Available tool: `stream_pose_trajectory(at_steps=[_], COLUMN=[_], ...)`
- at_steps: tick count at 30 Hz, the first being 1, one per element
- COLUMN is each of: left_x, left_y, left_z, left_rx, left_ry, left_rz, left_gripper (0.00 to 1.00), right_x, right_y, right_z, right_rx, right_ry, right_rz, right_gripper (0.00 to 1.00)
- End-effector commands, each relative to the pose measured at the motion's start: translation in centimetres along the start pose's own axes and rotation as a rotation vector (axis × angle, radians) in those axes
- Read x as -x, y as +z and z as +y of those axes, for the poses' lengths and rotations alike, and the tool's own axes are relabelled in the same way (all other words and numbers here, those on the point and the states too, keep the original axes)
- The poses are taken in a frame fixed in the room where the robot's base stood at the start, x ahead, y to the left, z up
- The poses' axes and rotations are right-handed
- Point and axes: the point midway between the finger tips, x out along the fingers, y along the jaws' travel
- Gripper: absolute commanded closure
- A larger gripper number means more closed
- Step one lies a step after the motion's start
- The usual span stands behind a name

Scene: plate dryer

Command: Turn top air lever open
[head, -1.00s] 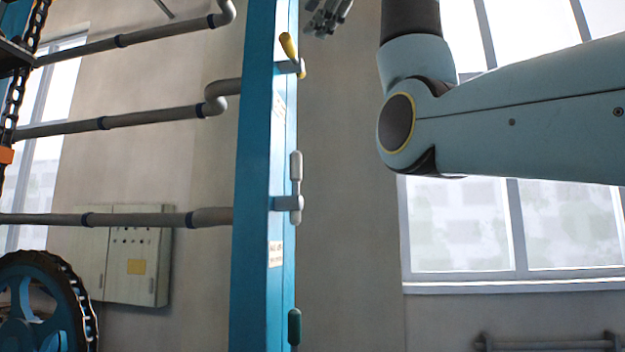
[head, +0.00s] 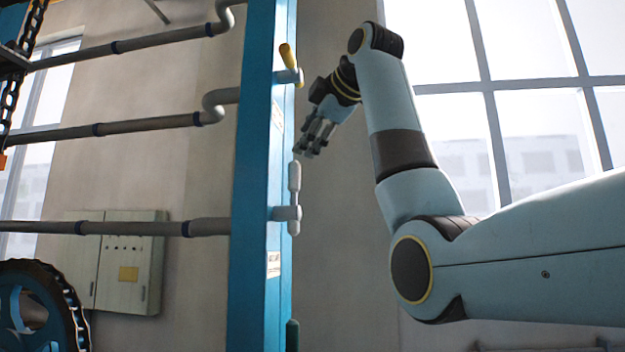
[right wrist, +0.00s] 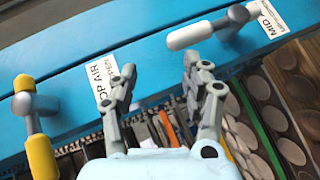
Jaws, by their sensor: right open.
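The yellow lever (head: 288,54) is on the upper part of the blue post, its handle tilted slightly; it also shows at the left of the right wrist view (right wrist: 41,155). A label reading "TOP AIR OPEN" (right wrist: 103,84) lies between it and the white lever (head: 294,178), which stands upright lower on the post and shows at the top of the right wrist view (right wrist: 189,35). My right gripper (head: 306,152) is open and empty, just above and right of the white lever and below the yellow one. It appears apart from both. My left gripper is not in view.
The blue post (head: 255,200) carries the levers, with a dark green handle (head: 292,335) lower down. Grey pipes (head: 130,226) run to it from the left. A "MID" label (right wrist: 268,18) and stacked round discs (right wrist: 250,110) show in the right wrist view.

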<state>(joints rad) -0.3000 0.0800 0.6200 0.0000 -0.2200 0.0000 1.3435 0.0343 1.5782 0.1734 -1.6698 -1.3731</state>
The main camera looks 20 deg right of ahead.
Motion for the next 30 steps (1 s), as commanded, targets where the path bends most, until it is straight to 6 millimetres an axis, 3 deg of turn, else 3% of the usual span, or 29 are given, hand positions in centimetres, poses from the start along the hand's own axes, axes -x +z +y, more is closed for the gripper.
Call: stream_pose_trajectory(at_steps=[6, 13, 30], left_x=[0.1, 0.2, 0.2], left_y=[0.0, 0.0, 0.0], left_z=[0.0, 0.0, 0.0], left_rx=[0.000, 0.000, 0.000], left_ry=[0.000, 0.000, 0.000], left_rz=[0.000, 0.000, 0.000], left_gripper=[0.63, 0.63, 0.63], right_x=[-2.6, -4.3, -4.9], right_y=[1.3, 2.3, 2.6], right_z=[-3.4, -6.0, -6.9], right_rx=[-0.067, -0.118, -0.137], right_ry=[-0.041, -0.068, -0.078], right_rz=[-0.020, -0.035, -0.041], right_gripper=[0.51, 0.51, 0.51])
